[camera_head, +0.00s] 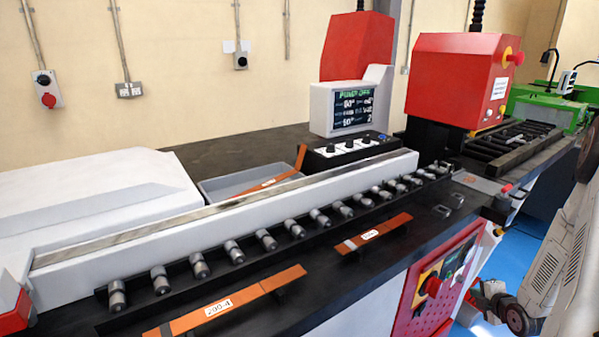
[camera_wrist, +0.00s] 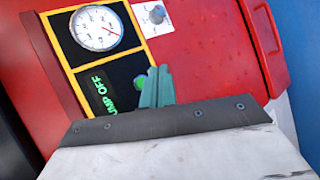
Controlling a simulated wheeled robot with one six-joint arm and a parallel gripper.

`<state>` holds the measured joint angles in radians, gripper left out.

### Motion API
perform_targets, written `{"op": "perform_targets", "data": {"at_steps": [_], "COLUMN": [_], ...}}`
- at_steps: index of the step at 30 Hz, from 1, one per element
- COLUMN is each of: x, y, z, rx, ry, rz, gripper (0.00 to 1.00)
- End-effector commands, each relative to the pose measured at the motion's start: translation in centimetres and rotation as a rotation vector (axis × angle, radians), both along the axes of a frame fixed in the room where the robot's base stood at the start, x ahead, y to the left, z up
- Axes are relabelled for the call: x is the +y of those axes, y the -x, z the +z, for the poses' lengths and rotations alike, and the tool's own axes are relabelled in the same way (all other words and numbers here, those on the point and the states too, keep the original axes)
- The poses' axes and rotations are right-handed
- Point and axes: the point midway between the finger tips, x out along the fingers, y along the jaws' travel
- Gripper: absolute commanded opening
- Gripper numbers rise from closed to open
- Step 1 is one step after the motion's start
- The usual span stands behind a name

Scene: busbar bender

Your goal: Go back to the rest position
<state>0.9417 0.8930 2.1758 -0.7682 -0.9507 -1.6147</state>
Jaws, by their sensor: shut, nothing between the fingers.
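My gripper (camera_wrist: 156,86) shows in the wrist view as two greenish fingers close together, with nothing between them. It points at a red machine panel (camera_wrist: 215,55); I cannot tell the gap to it. A round pressure gauge (camera_wrist: 96,27) and a green "PUMP OFF" display (camera_wrist: 104,90) are on that panel, left of the fingers. A green button (camera_wrist: 140,80) is partly hidden beside the fingertips. In the head view my arm is at the lower right, beside the red front panel (camera_head: 440,285); the fingertips cannot be made out there.
The black bench carries a row of rollers (camera_head: 237,252) and orange busbars, one labelled "200-4" (camera_head: 225,305). A grey tray (camera_head: 220,186) holds another bar. A screen (camera_head: 352,108) and red press head (camera_head: 458,80) stand behind. The blue floor (camera_head: 517,262) shows at right.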

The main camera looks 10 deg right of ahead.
Motion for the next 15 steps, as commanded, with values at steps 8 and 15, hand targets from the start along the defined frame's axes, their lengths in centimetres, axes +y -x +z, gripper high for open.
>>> {"op": "perform_targets", "data": {"at_steps": [8,15], "x": [0.5,2.3], "y": [5.4,9.9], "z": [-4.8,-0.5], "rx": [0.269,0.509], "ry": [-0.323,-0.55], "rz": [-0.318,-0.778], "gripper": [0.0,0.0]}}
